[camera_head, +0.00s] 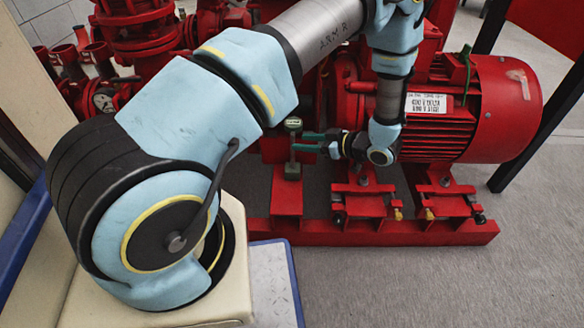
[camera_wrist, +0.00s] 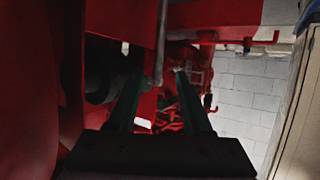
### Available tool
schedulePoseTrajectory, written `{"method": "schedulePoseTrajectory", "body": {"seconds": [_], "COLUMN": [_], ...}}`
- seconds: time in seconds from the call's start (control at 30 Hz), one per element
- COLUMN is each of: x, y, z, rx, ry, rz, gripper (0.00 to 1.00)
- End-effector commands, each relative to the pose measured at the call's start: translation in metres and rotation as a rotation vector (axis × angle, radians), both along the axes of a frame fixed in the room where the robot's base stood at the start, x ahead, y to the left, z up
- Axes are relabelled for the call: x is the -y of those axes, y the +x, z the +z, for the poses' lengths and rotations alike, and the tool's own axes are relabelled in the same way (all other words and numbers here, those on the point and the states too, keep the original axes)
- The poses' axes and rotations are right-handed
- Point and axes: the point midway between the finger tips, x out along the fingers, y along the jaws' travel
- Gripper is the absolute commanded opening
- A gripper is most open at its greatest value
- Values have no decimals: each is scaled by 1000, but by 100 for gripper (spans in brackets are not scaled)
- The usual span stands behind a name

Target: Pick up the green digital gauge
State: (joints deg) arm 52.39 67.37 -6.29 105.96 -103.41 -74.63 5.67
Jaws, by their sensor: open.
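The green digital gauge (camera_head: 293,124) stands upright on a thin stem above a small green base (camera_head: 292,171), on a red pedestal of the pump frame. My gripper (camera_head: 302,141) reaches in from the right with its dark green fingers level with the stem, just below the gauge's head. The fingers are open; whether they touch or straddle the stem I cannot tell. In the wrist view my gripper (camera_wrist: 158,78) shows two fingers apart. A thin grey upright bar (camera_wrist: 161,45) appears between and beyond them; I cannot tell whether it belongs to the gauge.
A large red motor (camera_head: 500,105) stands right of my gripper on a red base frame (camera_head: 380,232). Red pipes and valves (camera_head: 125,40) fill the back left. Grey floor (camera_head: 400,290) is clear in front. A white block wall (camera_wrist: 245,95) shows in the wrist view.

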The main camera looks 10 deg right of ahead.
Motion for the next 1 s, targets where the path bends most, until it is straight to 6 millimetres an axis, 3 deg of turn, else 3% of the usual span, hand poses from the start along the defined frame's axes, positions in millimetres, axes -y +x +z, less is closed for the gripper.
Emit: {"method": "schedulePoseTrajectory", "body": {"seconds": [0.6,0.87,1.0], "x": [-50,-54,-54], "y": [50,55,55], "z": [-30,-31,-31], "rx": [1,0,0], "ry": [1,0,0], "rz": [3,-1,0], "gripper": [50,50,38]}}
